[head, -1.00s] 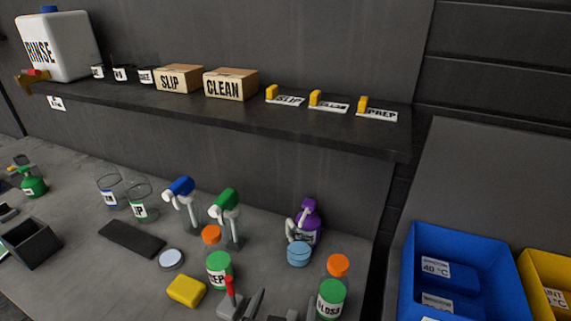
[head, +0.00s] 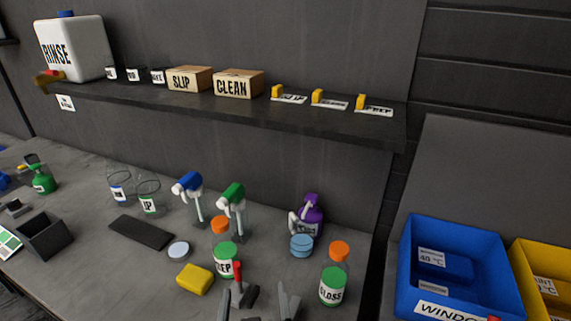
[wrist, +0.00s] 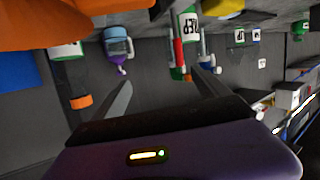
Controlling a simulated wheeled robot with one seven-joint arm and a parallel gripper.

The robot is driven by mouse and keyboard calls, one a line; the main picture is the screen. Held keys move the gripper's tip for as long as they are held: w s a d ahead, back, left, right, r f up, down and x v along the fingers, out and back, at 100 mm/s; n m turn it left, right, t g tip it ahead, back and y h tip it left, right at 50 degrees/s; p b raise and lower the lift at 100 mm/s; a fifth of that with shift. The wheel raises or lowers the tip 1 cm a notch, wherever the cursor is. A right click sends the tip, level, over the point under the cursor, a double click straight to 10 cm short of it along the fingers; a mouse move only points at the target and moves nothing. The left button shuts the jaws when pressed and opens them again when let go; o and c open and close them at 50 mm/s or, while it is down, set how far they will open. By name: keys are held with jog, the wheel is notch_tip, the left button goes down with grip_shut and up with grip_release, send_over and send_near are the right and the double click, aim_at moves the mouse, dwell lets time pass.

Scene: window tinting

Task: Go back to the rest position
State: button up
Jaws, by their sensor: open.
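My gripper (head: 262,302) shows at the bottom of the head view, its two dark fingers apart. In the wrist view my gripper (wrist: 160,95) also has its fingers spread, with nothing between the tips. A red-handled tool (head: 238,280) stands beside the left finger in the head view. The lower part of my gripper is cut off by the picture's edge.
A yellow block (head: 195,279) lies left of my gripper. Blue (head: 187,185) and green (head: 231,195) sprayers and a purple bottle (head: 310,213) stand behind. A shelf (head: 230,112) runs above the bench. A blue bin (head: 407,270) is at right.

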jog(key=s+d+n+y, duration=0.1)
jog(key=s, duration=0.2)
jog(key=s+d+f+n+y, duration=0.1)
jog(key=s+d+y, duration=0.1)
jog(key=s+d+n+y, duration=0.1)
jog(key=s+d, duration=0.1)
jog(key=s, duration=0.1)
jog(key=shift+s+d+f+n+y, duration=0.15)
jog(key=shift+s+f+n+y, duration=0.15)
jog(key=shift+s+f, duration=0.1)
jog(key=s+d+m+h+b, duration=0.1)
jog(key=s+d+m+h, duration=0.4)
jog(key=s+d, duration=1.5)
jog(key=s+h, duration=0.1)
jog(key=s, duration=0.2)
jog(key=shift+d, duration=0.3)
jog(key=shift+f, duration=0.1)
